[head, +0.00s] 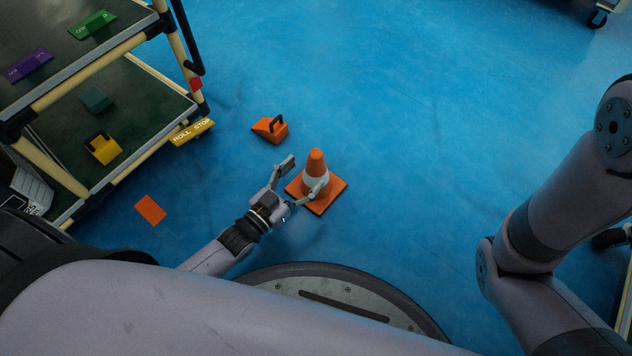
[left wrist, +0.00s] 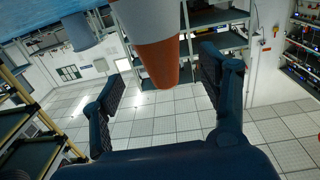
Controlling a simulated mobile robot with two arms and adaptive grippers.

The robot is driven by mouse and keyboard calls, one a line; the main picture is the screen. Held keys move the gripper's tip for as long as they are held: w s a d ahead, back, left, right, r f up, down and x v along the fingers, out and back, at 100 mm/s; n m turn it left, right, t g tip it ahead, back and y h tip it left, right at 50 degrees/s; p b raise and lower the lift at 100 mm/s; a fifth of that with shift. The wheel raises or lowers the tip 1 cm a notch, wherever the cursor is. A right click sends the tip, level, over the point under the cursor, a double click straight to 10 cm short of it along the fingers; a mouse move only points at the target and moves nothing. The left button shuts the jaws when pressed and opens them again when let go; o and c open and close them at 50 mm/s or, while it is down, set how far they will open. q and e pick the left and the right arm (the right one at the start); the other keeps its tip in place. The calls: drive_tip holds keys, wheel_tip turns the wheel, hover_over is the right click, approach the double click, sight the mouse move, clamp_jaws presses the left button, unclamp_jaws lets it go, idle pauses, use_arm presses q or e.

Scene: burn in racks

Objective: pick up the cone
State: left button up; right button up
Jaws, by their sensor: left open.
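The orange cone (head: 317,163) with a white band stands upright on its square orange base on the blue floor in the head view. My left gripper (head: 304,173) is open at the cone's left side, with one finger in front of the cone's band and the other to the upper left. In the left wrist view the cone (left wrist: 157,62) hangs down from the top of the picture, tip downward, between the open fingers of my left gripper (left wrist: 166,84). Whether a finger touches the cone I cannot tell. My right gripper is out of view.
An orange wedge block (head: 266,129) with a dark handle lies on the floor beyond the cone. A shelf rack (head: 150,152) stands at the left, holding a yellow block (head: 104,150). An orange card (head: 150,209) lies on the floor. The blue floor (head: 430,130) right of the cone is clear.

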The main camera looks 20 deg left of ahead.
sight(310, 168)
use_arm(q)
drive_tip(key=b+x, duration=0.4)
drive_tip(key=shift+w+d+f, duration=0.1)
drive_tip(key=shift+w+f, duration=0.25)
drive_tip(key=shift+w, duration=0.05)
drive_tip(key=shift+w+d+r+b, duration=0.1)
drive_tip(key=shift+w+d+b, duration=0.05)
drive_tip(key=shift+w+b, duration=0.2)
drive_tip(key=shift+c, duration=0.5)
clamp_jaws()
drive_tip(key=shift+r, duration=0.1)
